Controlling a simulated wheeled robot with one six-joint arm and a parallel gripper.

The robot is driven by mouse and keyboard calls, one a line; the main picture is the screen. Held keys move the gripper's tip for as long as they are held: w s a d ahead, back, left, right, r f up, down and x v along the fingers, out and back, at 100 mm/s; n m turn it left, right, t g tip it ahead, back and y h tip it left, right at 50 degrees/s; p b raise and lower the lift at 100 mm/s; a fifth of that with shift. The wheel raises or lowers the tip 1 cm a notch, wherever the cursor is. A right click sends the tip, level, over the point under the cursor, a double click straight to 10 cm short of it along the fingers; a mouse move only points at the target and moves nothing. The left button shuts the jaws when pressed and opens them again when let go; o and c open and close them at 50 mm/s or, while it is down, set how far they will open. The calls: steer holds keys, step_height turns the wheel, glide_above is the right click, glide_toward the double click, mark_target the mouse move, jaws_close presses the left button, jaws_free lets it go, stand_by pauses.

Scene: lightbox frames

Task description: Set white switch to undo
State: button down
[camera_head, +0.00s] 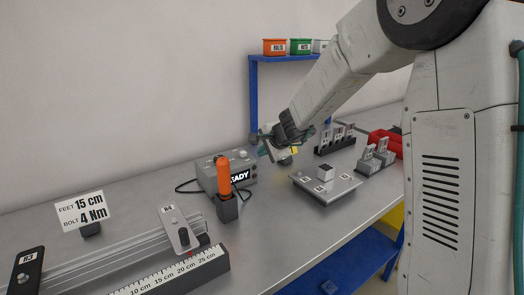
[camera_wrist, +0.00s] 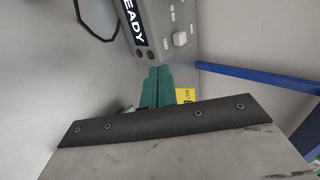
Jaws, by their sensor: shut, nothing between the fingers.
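A grey control box (camera_head: 215,178) with a lit READY display (camera_head: 239,176) stands on the bench against the wall. In the wrist view, the box (camera_wrist: 158,30) shows its panel at the top, with a white switch (camera_wrist: 180,39) beside small labels too small to read. Which way the switch is set cannot be told. My gripper (camera_head: 265,153) is just right of and above the box in the head view. In the wrist view its green fingers (camera_wrist: 156,72) are together and empty, below the panel and apart from the switch as seen there.
An orange-handled tool (camera_head: 223,178) stands upright in a holder in front of the box. A plate with a white block (camera_head: 325,173) lies to the right, with labelled stands (camera_head: 336,138) behind. A ruler rail (camera_head: 170,275) is front left. A blue shelf frame (camera_head: 254,95) rises behind.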

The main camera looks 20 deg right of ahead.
mark_target(245, 157)
steer(key=x, duration=0.7)
steer(key=shift+f, duration=0.1)
steer(key=shift+w+a, duration=0.15)
steer(key=shift+w, duration=0.45)
steer(key=shift+w+a, duration=0.2)
steer(key=shift+w, duration=0.4)
steer(key=shift+w+a, duration=0.2)
steer(key=shift+w, duration=0.6)
